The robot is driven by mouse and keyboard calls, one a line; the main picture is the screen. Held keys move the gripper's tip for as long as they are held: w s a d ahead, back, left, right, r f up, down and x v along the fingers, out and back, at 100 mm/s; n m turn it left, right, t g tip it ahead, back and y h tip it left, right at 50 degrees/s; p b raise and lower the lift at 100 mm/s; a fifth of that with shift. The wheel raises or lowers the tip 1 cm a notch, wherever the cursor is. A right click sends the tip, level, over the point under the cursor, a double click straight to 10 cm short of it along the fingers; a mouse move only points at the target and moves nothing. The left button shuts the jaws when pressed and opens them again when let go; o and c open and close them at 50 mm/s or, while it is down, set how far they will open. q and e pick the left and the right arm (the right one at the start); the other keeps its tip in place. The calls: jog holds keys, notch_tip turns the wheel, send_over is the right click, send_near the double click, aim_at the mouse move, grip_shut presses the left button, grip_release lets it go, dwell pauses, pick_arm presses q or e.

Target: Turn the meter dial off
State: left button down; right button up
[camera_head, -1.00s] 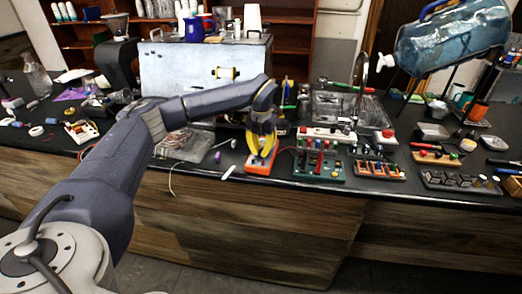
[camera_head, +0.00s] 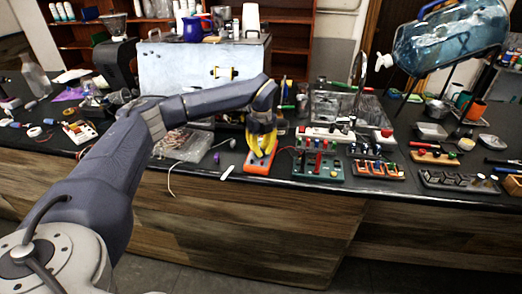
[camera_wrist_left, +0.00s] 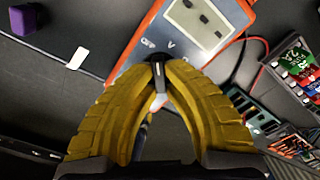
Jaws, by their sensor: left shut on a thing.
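The orange meter (camera_head: 257,166) lies on the black bench top near its front edge. My left gripper (camera_head: 260,153) points down over the meter. Its yellow fingers, also in the left wrist view (camera_wrist_left: 158,72), are closed at the tips on the dark meter dial (camera_wrist_left: 158,73). The fingers hide part of the dial, so its exact setting is hard to read. My right gripper is not in view.
A green board (camera_head: 318,166) with red parts stands just right of the meter. A clear box (camera_head: 185,145) and a small white piece (camera_head: 227,172) lie to the left. A red lead (camera_wrist_left: 250,40) runs from the meter. A large blue bottle (camera_head: 450,38) is at upper right.

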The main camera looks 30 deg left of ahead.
pick_arm(q)
jog(key=shift+n, duration=1.5)
jog(key=shift+w, duration=0.1)
jog(key=c, duration=1.5)
grip_release()
jog(key=shift+o, duration=0.2)
notch_tip(320, 180, up, 12)
